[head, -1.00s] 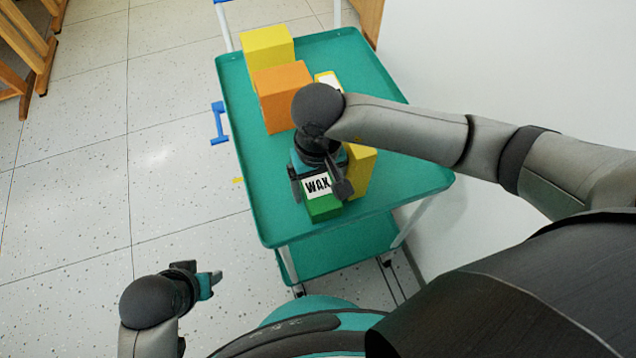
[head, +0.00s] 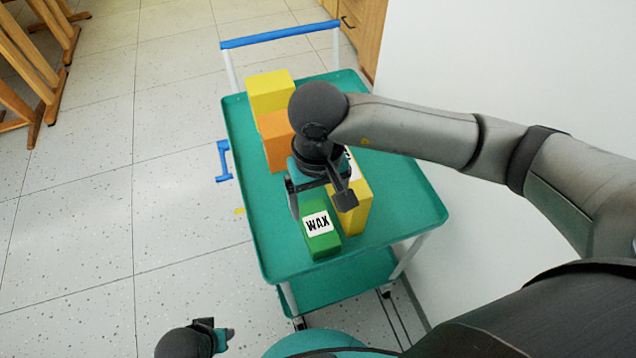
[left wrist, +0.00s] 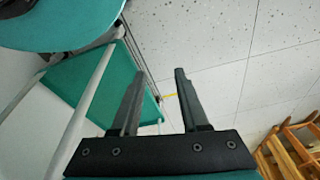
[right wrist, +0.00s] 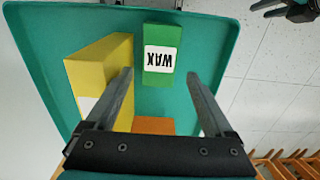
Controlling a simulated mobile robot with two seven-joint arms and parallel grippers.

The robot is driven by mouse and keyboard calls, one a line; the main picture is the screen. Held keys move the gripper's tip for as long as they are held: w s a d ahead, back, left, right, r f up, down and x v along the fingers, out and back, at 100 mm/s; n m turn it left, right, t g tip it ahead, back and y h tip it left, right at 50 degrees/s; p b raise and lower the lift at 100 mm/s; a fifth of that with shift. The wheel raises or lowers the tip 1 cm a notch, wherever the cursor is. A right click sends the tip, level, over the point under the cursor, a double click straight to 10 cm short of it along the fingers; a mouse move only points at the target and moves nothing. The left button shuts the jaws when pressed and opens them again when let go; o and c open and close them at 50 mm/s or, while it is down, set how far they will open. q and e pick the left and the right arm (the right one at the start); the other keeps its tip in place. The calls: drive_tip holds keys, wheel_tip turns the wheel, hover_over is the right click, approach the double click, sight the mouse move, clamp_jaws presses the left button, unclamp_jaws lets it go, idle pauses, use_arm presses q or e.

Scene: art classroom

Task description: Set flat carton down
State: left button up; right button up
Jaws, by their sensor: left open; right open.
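The green carton labelled WAX (head: 320,237) lies flat on the near part of the teal cart's top tray (head: 405,215), beside a yellow box. It also shows in the right wrist view (right wrist: 159,58). My right gripper (head: 320,195) is open and empty, just behind and above the carton, its fingers apart from it. In the right wrist view its fingers (right wrist: 158,76) point toward the carton with a gap between. My left gripper (head: 225,333) is open and empty, low at the picture's bottom, beside the cart; its fingers (left wrist: 158,72) show in the left wrist view.
The yellow box (head: 352,208) stands close right of the carton. An orange box (head: 277,140) and another yellow box (head: 269,91) stand farther back. The tray's right side is clear. A white wall (head: 500,70) runs along the right; wooden easels (head: 38,60) stand far left.

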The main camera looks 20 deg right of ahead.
use_arm(q)
drive_tip(key=shift+s+a+f+p, duration=0.15)
drive_tip(key=shift+s+f+p, duration=0.1)
drive_tip(key=shift+f, duration=0.3)
drive_tip(key=shift+s+a+f+p, duration=0.15)
drive_tip(key=shift+s+f, duration=0.1)
drive_tip(key=shift+f, duration=0.25)
use_arm(e)
drive_tip(key=shift+r, duration=1.6)
drive_tip(key=shift+c, duration=0.4)
